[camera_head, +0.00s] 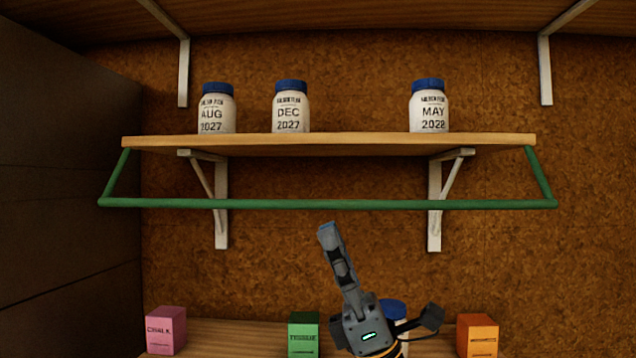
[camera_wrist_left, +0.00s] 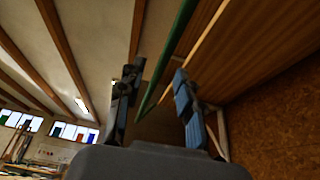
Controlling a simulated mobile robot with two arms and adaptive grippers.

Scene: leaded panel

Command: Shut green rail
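The green rail (camera_head: 330,204) is a thin bar hanging across the front of the wooden shelf (camera_head: 330,141). Its two side arms slope from the shelf ends down to the long bar, which sits below the shelf board. My left gripper (camera_head: 328,232) points up, with its tips just under the rail's middle in the head view. In the left wrist view the gripper (camera_wrist_left: 155,95) is open, its two fingers apart and empty. The green rail (camera_wrist_left: 178,50) runs up beyond the fingers and shows between them. My right gripper is not in view.
Three white jars with blue lids stand on the shelf: AUG 2027 (camera_head: 216,110), DEC 2027 (camera_head: 290,108) and MAY 2028 (camera_head: 428,108). Below are a pink box (camera_head: 166,330), a green box (camera_head: 303,334), an orange box (camera_head: 477,336) and a part-hidden blue-lidded jar (camera_head: 393,309).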

